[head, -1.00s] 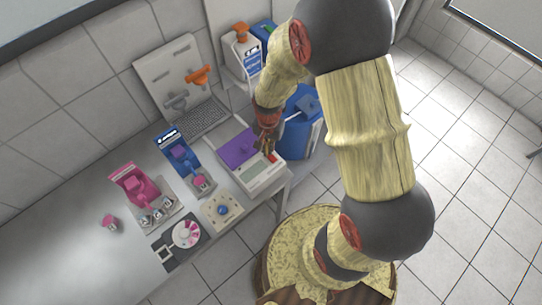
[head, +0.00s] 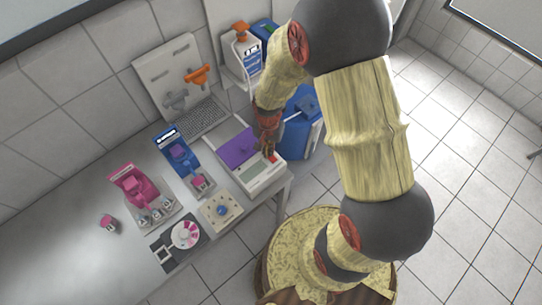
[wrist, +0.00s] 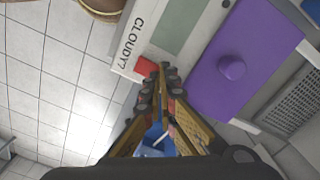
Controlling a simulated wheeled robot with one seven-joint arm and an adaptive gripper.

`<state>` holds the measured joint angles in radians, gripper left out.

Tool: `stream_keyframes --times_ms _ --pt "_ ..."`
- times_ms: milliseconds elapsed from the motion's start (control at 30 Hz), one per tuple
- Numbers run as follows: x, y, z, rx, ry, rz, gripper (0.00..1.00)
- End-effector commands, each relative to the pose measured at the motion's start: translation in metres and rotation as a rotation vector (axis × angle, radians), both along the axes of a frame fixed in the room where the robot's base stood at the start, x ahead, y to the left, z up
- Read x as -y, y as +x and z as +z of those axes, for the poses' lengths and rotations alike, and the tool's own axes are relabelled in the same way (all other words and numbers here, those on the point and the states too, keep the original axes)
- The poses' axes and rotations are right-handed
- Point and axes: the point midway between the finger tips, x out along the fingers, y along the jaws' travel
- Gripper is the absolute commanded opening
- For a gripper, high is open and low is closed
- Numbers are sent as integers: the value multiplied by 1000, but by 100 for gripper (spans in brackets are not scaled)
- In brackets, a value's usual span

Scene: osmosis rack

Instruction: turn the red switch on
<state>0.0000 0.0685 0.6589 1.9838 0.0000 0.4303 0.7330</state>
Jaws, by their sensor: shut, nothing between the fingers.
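The red switch (wrist: 146,67) is on the white device (wrist: 122,62), at the corner by the "CLOUDY?" label in the wrist view. It also shows as a small red patch (head: 273,157) in the head view. My gripper (wrist: 166,68) is shut and empty, its fingertips right beside the red switch. Whether they touch it I cannot tell. In the head view my gripper (head: 268,153) hangs over the right end of the device, partly covering the area around the switch. Which way the switch is set cannot be made out.
The device has a purple lid (head: 238,149) with a knob. A blue bin (head: 301,118) stands close on the right. Bottles (head: 241,52) stand behind.

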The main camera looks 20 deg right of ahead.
Motion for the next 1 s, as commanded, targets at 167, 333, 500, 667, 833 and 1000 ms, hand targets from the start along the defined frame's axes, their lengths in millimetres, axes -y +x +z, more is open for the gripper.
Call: stream_keyframes --times_ms 167,333,500,667,833,1000 --pt "0 0 -3 0 0 0 0" --pt "0 0 -5 0 0 0 0" --pt "0 0 -1 0 0 0 0" --pt "0 0 10 0 0 0 0" --pt "0 0 23 0 0 0 0" --pt "0 0 35 0 0 0 0"
